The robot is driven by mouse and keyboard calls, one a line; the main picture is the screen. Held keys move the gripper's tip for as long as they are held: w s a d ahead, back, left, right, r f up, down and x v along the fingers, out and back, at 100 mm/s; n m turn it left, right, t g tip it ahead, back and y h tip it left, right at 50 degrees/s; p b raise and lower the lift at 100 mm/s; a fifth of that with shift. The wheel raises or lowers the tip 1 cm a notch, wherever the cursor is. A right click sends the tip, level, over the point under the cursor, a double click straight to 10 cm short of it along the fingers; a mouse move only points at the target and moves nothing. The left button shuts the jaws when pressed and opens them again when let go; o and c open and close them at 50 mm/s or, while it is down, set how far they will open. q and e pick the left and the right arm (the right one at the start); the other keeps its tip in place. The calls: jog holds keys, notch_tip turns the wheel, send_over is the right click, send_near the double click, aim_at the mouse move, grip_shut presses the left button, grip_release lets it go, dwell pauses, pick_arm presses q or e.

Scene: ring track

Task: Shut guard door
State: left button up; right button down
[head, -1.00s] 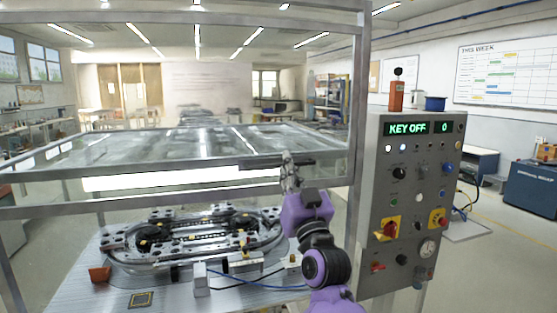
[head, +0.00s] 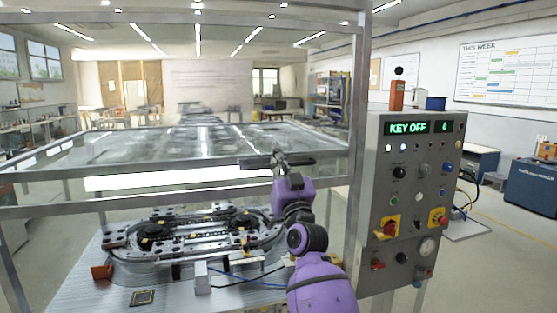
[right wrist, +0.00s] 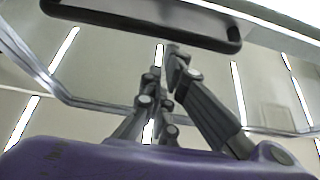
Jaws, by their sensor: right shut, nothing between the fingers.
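The guard door (head: 215,143) is a clear panel in a grey metal frame, standing open and sloping across the machine. Its front bar carries a black handle (head: 302,161), which also shows at the top of the right wrist view (right wrist: 150,14). My right gripper (head: 278,157) is shut and empty, its fingertips at the handle. In the right wrist view the fingertips (right wrist: 172,52) point up just below the handle; whether they touch it I cannot tell. My left gripper is not in view.
An oval ring track (head: 195,238) lies on the metal table inside the guard frame. A control panel (head: 408,190) with buttons and a "KEY OFF" display stands close to the right of my arm. A guard post (head: 355,130) rises between them.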

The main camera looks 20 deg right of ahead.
pick_arm(q)
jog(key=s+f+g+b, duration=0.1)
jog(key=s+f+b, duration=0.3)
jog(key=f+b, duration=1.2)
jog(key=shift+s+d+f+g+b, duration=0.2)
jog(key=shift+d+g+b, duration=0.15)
jog(key=shift+b, duration=0.5)
pick_arm(e)
notch_tip(320, 180, down, 41)
jog(key=shift+f, duration=0.15)
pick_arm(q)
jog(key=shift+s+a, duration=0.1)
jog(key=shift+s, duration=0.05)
